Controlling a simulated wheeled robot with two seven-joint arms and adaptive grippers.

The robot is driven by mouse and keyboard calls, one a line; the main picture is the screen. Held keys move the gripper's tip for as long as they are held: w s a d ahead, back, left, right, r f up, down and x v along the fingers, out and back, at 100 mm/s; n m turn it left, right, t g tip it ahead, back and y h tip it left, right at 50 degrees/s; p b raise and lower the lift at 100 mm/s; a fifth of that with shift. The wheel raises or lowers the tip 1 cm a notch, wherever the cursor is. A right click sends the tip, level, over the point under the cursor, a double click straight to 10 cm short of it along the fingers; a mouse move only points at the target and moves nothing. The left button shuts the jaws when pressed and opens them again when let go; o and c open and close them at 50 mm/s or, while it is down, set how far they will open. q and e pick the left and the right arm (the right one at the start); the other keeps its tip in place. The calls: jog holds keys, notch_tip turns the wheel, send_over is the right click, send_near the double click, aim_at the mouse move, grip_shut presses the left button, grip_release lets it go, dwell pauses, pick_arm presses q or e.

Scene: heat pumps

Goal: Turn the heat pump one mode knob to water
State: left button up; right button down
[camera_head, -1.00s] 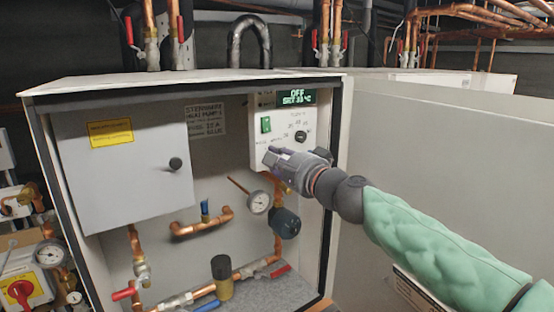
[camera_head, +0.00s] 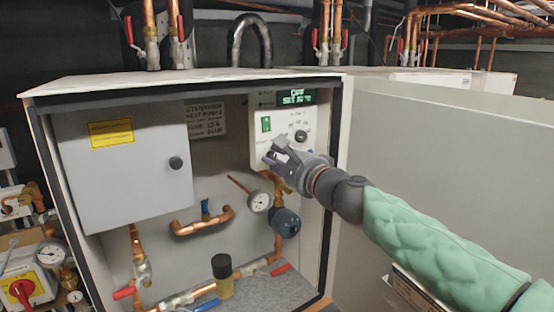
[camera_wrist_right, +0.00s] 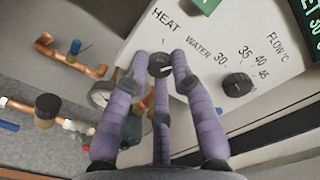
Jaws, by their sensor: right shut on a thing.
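The heat pump control panel (camera_head: 258,151) is a white box inside the open cabinet. The right wrist view shows its mode knob (camera_wrist_right: 161,65), small and dark with a light mark, beside the printed words HEAT and WATER. In the head view my right gripper (camera_head: 272,153) is at the panel's lower part and hides the knob. I cannot tell for sure which word the mark points to. My left gripper is not in view.
A flow temperature knob (camera_wrist_right: 237,84) sits just right of the mode knob. A gauge (camera_head: 260,201) and copper pipes lie below. The open cabinet door (camera_head: 440,165) is right of my arm.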

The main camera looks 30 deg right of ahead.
jog(key=c, duration=1.1)
grip_release()
jog(key=shift+o, duration=0.2)
jog(key=s+d, duration=0.1)
jog(key=s, duration=1.1)
